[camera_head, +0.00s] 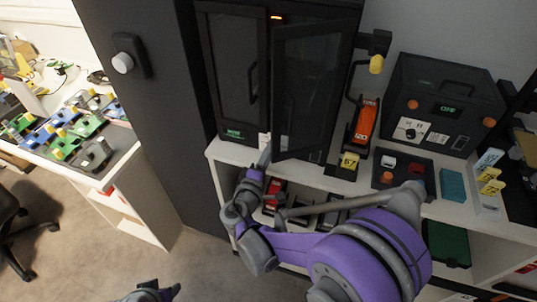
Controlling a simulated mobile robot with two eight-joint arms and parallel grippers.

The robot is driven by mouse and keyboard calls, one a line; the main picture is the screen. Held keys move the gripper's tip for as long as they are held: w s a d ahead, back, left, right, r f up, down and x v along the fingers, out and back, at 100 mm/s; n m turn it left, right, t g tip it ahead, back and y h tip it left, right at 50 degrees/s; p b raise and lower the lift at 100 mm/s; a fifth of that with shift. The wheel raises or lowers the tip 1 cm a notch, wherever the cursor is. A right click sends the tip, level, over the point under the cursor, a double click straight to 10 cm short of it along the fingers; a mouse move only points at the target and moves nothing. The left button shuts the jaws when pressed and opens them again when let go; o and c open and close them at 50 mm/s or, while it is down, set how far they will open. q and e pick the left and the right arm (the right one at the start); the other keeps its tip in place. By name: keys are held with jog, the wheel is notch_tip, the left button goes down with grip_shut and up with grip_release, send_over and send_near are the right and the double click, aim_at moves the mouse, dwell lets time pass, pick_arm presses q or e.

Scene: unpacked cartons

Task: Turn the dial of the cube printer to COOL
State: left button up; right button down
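A black machine (445,88) stands at the back right of the white shelf, with a small green display, orange round knobs and a handle. A small round dial (410,133) sits by white labels on its lower front; its setting is too small to read. I cannot tell for sure that this machine is the cube printer. My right gripper (264,157) is at the lower edge of a black cabinet, left of the machine and well apart from it. Its fingers are too small to judge. Only a dark part of my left gripper (155,292) shows at the bottom edge.
The black cabinet's right door (314,88) stands ajar. An orange-red device (365,122) and a yellow tag (348,162) are between cabinet and machine. A dark panel with coloured buttons (404,174) lies before the machine. A white knob (122,63) is on a tall dark panel at left.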

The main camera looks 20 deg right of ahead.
jog(key=shift+n+b, duration=0.45)
jog(key=shift+n, duration=1.25)
jog(key=c, duration=0.5)
grip_release()
jog(key=shift+c, duration=0.2)
jog(key=shift+s+a, duration=0.1)
jog(key=v, duration=1)
jog(key=shift+s+a+b, duration=0.2)
jog(key=shift+s+b, duration=0.05)
jog(key=shift+b, duration=0.1)
